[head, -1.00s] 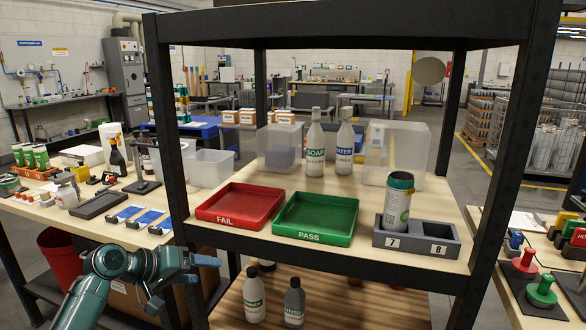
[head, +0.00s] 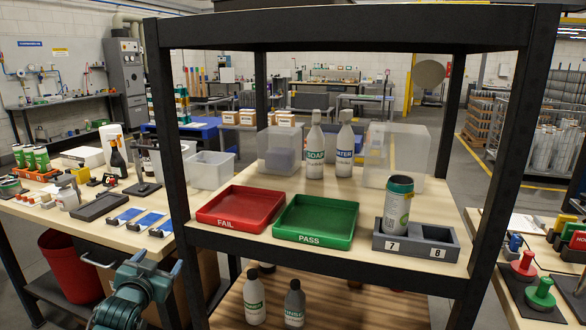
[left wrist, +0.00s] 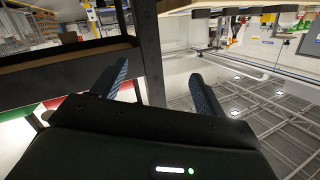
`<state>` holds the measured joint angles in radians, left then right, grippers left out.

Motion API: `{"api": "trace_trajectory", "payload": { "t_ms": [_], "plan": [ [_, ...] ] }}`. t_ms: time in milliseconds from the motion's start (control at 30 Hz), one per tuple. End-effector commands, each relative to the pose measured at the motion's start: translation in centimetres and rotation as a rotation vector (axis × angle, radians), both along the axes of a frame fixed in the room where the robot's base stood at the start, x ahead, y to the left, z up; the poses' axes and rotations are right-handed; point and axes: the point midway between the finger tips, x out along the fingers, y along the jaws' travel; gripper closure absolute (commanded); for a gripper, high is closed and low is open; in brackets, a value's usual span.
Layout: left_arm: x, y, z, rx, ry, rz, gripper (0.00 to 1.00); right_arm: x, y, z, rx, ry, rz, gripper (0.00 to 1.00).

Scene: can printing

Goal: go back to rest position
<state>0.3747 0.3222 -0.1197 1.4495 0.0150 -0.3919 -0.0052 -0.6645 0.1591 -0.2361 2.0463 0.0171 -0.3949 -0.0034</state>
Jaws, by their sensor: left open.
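My left arm (head: 135,292) is at the lower left of the head view, in front of the shelf's left post. Its fingertips are hard to make out there. In the left wrist view my left gripper (left wrist: 157,88) has its two blue-grey fingers spread wide with nothing between them. It is apart from every object. A printed can (head: 397,207) with a dark green top stands upright in slot 7 of the grey two-slot holder (head: 412,257); slot 8 is empty. My right gripper is not in view.
The shelf (head: 350,270) carries an empty red FAIL tray (head: 238,222) and an empty green PASS tray (head: 312,236). SOAP (head: 315,155) and WATER (head: 345,157) bottles stand behind. A dark shelf post (head: 172,130) rises beside my left arm. A red bin (head: 70,265) stands lower left.

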Motion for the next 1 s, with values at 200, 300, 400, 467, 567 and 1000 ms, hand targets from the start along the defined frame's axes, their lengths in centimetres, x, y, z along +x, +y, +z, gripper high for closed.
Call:
{"api": "trace_trajectory", "payload": {
  "t_ms": [200,300,400,467,567,1000],
  "plan": [
    [-8.1,-5.6,-9.3,-0.047,0.138,-0.087,0.27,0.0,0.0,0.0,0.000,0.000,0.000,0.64],
    [-13.6,-8.6,-13.3,-0.086,0.214,-0.129,0.27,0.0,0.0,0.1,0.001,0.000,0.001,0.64],
    [-19.8,-11.6,-16.4,-0.139,0.291,-0.166,0.27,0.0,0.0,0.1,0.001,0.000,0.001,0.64],
    [-23.4,-13.1,-17.7,-0.171,0.336,-0.182,0.27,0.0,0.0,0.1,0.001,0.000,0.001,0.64],
    [-28.6,-15.1,-18.8,-0.222,0.398,-0.199,0.27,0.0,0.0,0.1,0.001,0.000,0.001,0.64],
    [-35.7,-17.6,-19.2,-0.301,0.484,-0.209,0.27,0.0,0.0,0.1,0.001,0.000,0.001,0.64]
  ]
}}
